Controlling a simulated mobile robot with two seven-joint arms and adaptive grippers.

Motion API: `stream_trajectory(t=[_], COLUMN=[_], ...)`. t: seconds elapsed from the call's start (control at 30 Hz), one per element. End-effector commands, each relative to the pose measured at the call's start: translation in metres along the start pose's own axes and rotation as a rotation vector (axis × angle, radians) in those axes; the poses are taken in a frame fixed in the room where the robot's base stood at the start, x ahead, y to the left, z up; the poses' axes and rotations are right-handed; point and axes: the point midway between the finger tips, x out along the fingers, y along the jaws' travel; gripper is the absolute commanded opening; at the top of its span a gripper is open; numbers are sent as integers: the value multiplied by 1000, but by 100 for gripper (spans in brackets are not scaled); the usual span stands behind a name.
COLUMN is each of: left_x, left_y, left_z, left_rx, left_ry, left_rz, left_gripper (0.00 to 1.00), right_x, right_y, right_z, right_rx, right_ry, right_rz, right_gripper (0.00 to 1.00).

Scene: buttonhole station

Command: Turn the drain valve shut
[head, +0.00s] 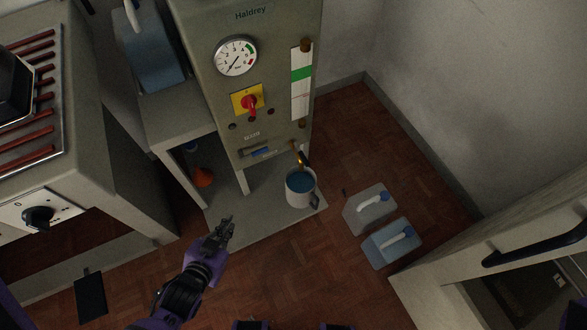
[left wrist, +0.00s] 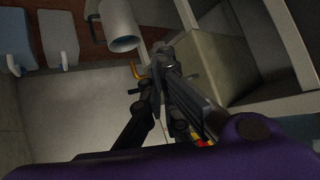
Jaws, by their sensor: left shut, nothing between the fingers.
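The drain valve (head: 299,153) is a small brass tap with a dark lever, low on the front of the grey-green Haldrey machine (head: 275,100). A mug (head: 300,187) with blue liquid stands under it on the base shelf. My left gripper (head: 225,226) is shut and empty, left of and nearer than the mug, apart from the valve. In the left wrist view, the shut fingertips (left wrist: 157,72) appear beside the brass of the valve (left wrist: 137,72), and the mug (left wrist: 119,28) is beyond. The lever's exact angle is hard to tell. My right gripper is not seen.
A gauge (head: 236,56), a red knob (head: 250,102) and a sight glass (head: 301,80) are above the valve. Two jugs (head: 370,209) (head: 393,243) stand on the floor at right. An orange funnel (head: 203,177) sits under the side shelf. Floor in front is mostly clear.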

Motion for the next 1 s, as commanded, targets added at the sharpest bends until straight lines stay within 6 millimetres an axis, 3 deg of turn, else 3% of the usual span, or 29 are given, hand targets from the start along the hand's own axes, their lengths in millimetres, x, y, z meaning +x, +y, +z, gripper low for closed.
stream_trajectory(t=[0.03,0.3,0.5,0.6,0.67,0.9,1.0], left_x=[33,158,232,256,260,208,199], left_y=[-3,-24,-28,-27,-24,-2,4], left_z=[8,-26,-46,-51,-49,-42,-45], left_rx=[27,120,165,178,172,70,38], left_ry=[46,358,593,703,757,839,851], left_rz=[8,79,218,337,432,741,793], left_gripper=[0,0,0,0,0,0,0], right_x=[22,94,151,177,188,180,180], right_y=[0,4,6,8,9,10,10], right_z=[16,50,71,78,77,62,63], right_rx=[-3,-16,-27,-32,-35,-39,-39], right_ry=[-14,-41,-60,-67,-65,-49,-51], right_rz=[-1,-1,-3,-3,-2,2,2], right_gripper=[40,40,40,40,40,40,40])
